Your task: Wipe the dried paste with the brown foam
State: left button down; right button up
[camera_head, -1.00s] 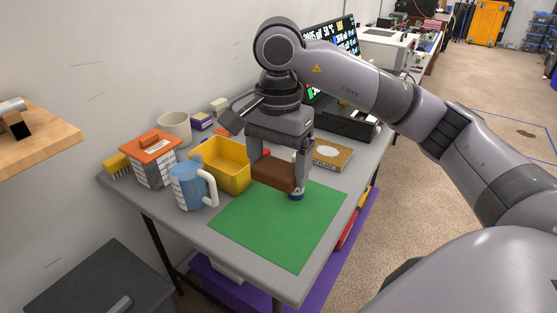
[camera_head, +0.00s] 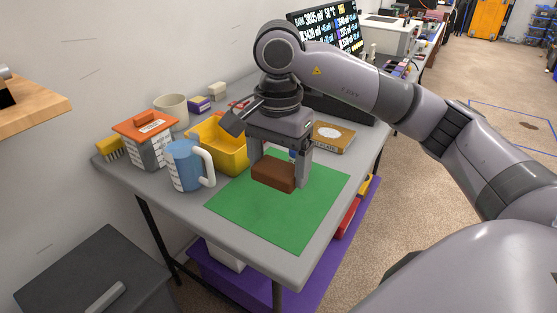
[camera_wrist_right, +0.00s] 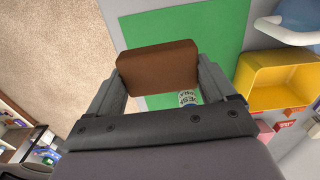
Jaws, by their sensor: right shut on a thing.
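My right gripper (camera_head: 280,165) is shut on the brown foam (camera_head: 273,173), a reddish-brown block, and holds it over the green mat (camera_head: 240,207). In the right wrist view the foam (camera_wrist_right: 158,67) spans between the fingertips. A tan plate (camera_head: 347,145) lies on the table behind and right of the gripper. It bears a whitish oval patch (camera_head: 328,133), which looks like the dried paste. My left gripper is not in view.
A small lettered jar (camera_wrist_right: 188,97) stands near the gripper, mostly hidden in the head view. A yellow bin (camera_head: 222,150), blue measuring jug (camera_head: 187,170), orange-lidded container (camera_head: 147,138) and cup (camera_head: 171,110) stand left. The mat's front is clear.

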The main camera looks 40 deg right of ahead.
aim_at(279, 181)
jog(key=shift+f+b, duration=1.45)
jog(key=shift+f, duration=0.5)
jog(key=shift+f+b, duration=0.7)
jog(key=shift+f, duration=0.2)
jog(key=o, duration=0.8)
jog(key=shift+c, duration=0.2)
